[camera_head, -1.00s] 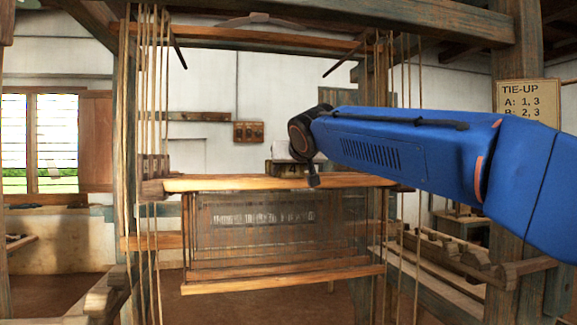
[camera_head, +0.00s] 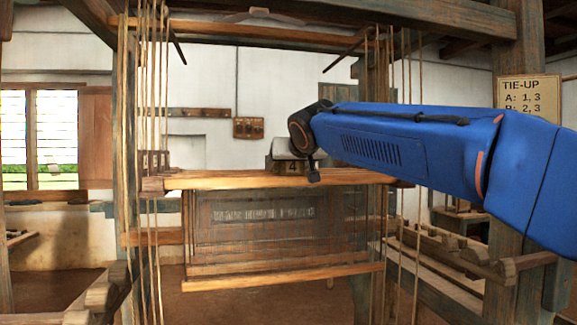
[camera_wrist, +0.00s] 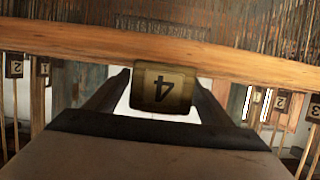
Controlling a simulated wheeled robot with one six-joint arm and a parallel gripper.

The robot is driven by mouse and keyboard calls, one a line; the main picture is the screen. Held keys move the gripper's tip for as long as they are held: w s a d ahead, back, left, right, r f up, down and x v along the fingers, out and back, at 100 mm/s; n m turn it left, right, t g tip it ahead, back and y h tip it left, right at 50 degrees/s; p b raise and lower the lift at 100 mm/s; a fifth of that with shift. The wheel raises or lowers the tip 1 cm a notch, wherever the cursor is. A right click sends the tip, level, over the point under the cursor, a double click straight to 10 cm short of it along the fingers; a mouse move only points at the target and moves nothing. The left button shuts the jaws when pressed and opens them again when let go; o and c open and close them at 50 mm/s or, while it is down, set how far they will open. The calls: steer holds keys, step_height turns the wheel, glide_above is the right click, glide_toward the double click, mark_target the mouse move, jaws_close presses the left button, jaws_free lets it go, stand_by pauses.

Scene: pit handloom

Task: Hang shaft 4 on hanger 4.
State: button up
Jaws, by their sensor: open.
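Shaft 4 is a wooden frame with heddles; its top bar (camera_head: 240,180) spans between the loom posts, and its bottom bar (camera_head: 280,278) tilts slightly. Its tag "4" (camera_head: 292,168) stands at mid-length and shows upside down in the wrist view (camera_wrist: 163,88). My gripper (camera_wrist: 157,84) is open, its two dark fingers on either side of the tag with bright gaps beside it. In the head view the jaws are mostly hidden behind my wrist. Hanging cords with wooden blocks (camera_head: 152,163) are at the left end; I cannot tell which is hanger 4.
Number tags hang at both sides in the wrist view, including a "1" (camera_wrist: 43,68) and a "3" (camera_wrist: 313,108). Vertical cords (camera_head: 408,100) run close by on the right. A "TIE-UP" sign (camera_head: 527,95) is on the right post. Open floor lies below the shaft.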

steer(key=v, duration=1.7)
steer(key=shift+s, duration=0.25)
